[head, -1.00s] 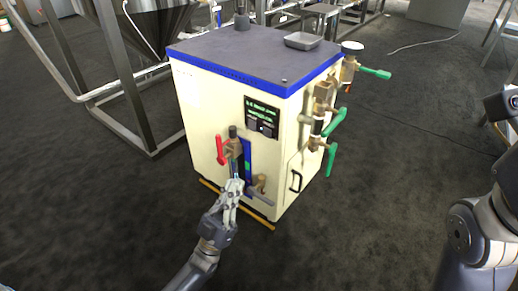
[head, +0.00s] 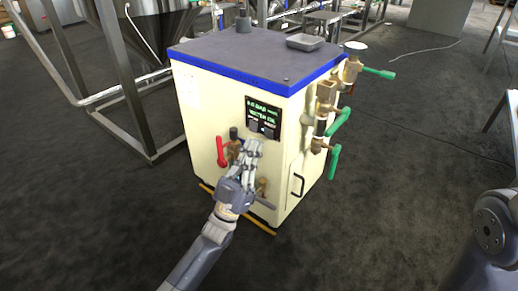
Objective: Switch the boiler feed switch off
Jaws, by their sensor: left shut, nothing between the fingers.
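The boiler (head: 235,80) is a cream cabinet with a dark top and a blue rim, in the middle of the head view. A black display panel (head: 263,115) with green text is on its front, with small switches (head: 267,130) along the panel's lower edge. I cannot tell which switch is the feed switch or how it is set. My left gripper (head: 253,145) is shut and empty, its fingertips just below the switches. I cannot tell whether they touch the panel. My right arm shows at the right edge, but its gripper is out of view.
A red lever valve (head: 221,151) is left of my left gripper. Green-handled valves (head: 333,161) stick out from the boiler's right side. A small grey tray (head: 305,42) lies on top. A metal frame with a tank stands at the left. Dark floor is clear at the front.

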